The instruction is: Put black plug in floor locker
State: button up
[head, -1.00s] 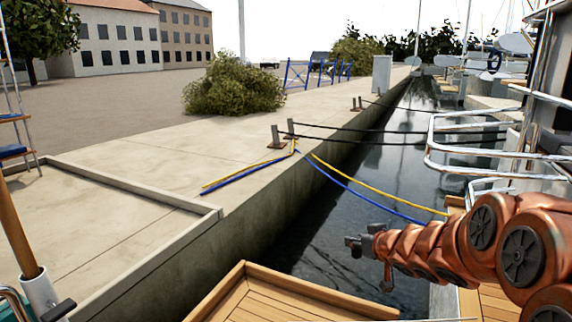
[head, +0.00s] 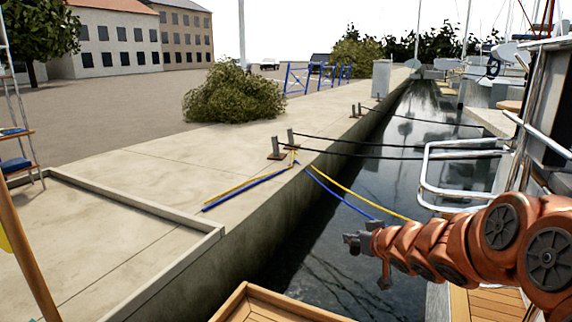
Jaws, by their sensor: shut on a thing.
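My gripper (head: 354,242) is at the left end of my orange arm, in the middle right of the head view, with the dark water behind it. It is shut on a small dark thing at its tip. The thing is too small here to tell its shape or whether it is the black plug. I cannot make out a floor locker or an open locker lid in this view. My gripper appears apart from the wooden edge and the railing.
A wooden rimmed deck part (head: 270,305) is at the bottom centre. A metal railing (head: 425,180) stands at the right. The stone quay (head: 150,165) fills the left. Blue and yellow lines (head: 335,190) and black mooring lines (head: 400,154) cross the water.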

notch_tip(320, 180, up, 22)
jog(key=p, duration=2.1)
